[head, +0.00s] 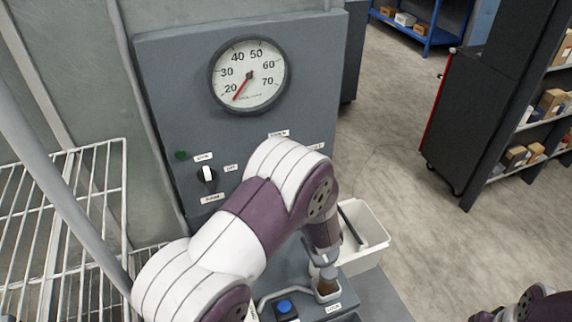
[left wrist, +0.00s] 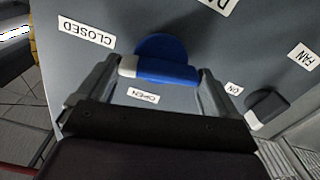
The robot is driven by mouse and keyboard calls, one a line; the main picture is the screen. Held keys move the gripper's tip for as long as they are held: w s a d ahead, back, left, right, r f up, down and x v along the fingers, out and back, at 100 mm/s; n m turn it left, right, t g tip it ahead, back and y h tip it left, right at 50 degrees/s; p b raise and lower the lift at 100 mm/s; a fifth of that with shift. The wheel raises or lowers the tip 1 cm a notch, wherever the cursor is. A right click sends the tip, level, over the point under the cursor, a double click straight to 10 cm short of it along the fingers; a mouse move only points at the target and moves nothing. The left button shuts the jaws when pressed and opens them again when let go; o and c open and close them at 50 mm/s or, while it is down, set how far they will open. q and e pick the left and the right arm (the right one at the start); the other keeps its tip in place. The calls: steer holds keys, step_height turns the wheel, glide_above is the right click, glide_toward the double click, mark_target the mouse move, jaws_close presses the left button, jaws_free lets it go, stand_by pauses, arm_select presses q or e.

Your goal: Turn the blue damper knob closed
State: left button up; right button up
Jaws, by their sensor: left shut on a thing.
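The blue damper knob (left wrist: 165,62) is on the grey panel in the left wrist view. Its bar lies nearly level there, with its white end to the left. The CLOSED label (left wrist: 87,32) is to the upper left of the knob and the OPEN label (left wrist: 143,95) is just below it. My left gripper (left wrist: 160,85) is shut on the knob, one finger at each end of the bar. In the head view my left arm hides the knob and the gripper. Only part of my right arm shows at the lower right; its gripper is out of view.
A dark fan switch (left wrist: 268,108) is right of the knob. On the panel (head: 165,75), a gauge (head: 249,74) has its red needle near 20; a black-and-white selector (head: 206,174) is below. A blue button (head: 285,306), white bin (head: 372,240) and wire rack (head: 98,205) are nearby.

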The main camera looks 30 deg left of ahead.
arm_select(q)
steer(key=shift+r+m+p, duration=0.15)
steer(key=shift+m+p, duration=0.2)
steer(key=shift+m, duration=0.75)
steer(key=o, duration=0.7)
steer(key=b+v, duration=0.3)
steer(key=v, duration=0.9)
steer(key=shift+b, duration=0.3)
steer(key=shift+d+f, duration=0.1)
steer(key=shift+f, duration=0.15)
